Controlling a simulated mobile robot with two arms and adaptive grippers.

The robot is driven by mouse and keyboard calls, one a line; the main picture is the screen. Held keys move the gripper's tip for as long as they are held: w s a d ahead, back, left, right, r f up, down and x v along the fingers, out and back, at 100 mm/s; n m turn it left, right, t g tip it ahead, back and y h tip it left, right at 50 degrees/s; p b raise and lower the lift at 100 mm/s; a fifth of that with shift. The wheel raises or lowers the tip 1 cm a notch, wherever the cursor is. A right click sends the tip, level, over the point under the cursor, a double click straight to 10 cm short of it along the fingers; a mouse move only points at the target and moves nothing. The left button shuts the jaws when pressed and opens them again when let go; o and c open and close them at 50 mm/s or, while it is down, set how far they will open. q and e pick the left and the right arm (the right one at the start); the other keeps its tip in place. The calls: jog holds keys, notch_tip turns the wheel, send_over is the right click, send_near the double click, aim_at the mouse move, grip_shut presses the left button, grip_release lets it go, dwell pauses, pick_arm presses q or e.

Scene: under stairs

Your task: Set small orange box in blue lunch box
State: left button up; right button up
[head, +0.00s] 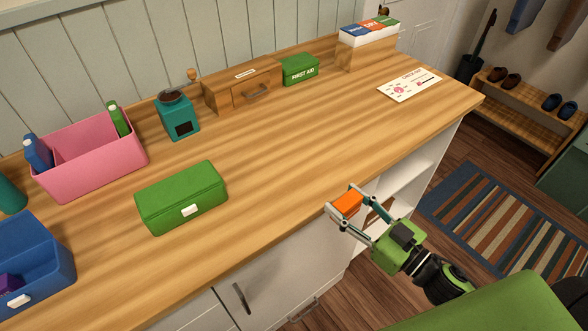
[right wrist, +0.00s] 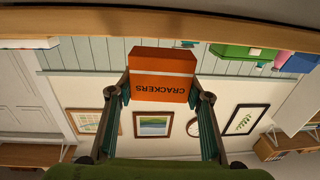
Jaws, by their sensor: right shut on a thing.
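The small orange box (head: 347,204) is held between the fingertips of my right gripper (head: 348,209), just off the front edge of the counter in the head view. In the right wrist view, the orange box (right wrist: 162,75) shows "CRACKERS" upside down, and the right gripper's fingers (right wrist: 163,95) are on either side of it. The blue lunch box (head: 45,250) stands open at the lower left of the counter, partly cut off by the picture edge. A purple thing (head: 8,283) lies inside it. My left gripper does not show.
A closed green box (head: 182,197) sits on the wooden counter (head: 270,180) between the blue lunch box and my right gripper. A pink caddy (head: 90,160), teal grinder (head: 177,117), wooden drawer box (head: 242,87) and first aid box (head: 301,70) line the back. The middle front is bare.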

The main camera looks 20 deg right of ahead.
jog(key=shift+w+d, duration=0.1)
jog(key=shift+d, duration=0.05)
jog(key=p+x, duration=0.3)
jog(key=x, duration=1)
jog(key=shift+r, duration=0.1)
jog(key=shift+w+a, duration=0.3)
jog(key=shift+w, duration=0.15)
jog(key=p+x, duration=0.1)
jog(key=x, duration=0.2)
jog(key=shift+w+r, duration=0.15)
jog(key=shift+w, duration=0.05)
jog(key=shift+w+a+p, duration=0.15)
jog(key=shift+w+p, duration=0.05)
jog(key=shift+p, duration=0.3)
jog(key=shift+w, duration=0.1)
